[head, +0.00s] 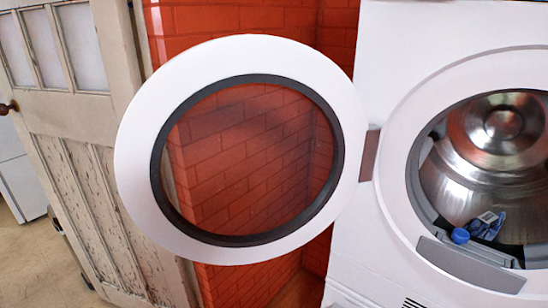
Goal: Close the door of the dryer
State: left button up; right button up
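The white dryer (385,60) stands at the right, partly cut off by the frame. Its round door (268,50) has a white ring, a dark inner rim and a see-through pane (250,160). The door is swung wide open to the left, held by a hinge (369,152) on the left of the opening. The dryer's metal drum (465,180) is exposed. Neither of my grippers is in the head view.
A worn, paneled house door (75,125) with a dark knob stands at the left. A red brick wall (200,40) is behind the dryer door. Beige floor (35,265) shows at lower left, with a white cabinet-like object (20,180) beyond.

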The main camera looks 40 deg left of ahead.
aim_at(201, 71)
jog(key=j, duration=0.85)
jog(key=i+j, duration=0.15)
jog(key=j, duration=1.5)
jog(key=j+z, duration=0.3)
jog(key=z, duration=0.2)
jog(key=j+z, duration=0.35)
jog(key=z, duration=0.15)
jog(key=k+j+z, duration=0.1)
jog(key=j+z, duration=0.2)
jog(key=z, duration=0.2)
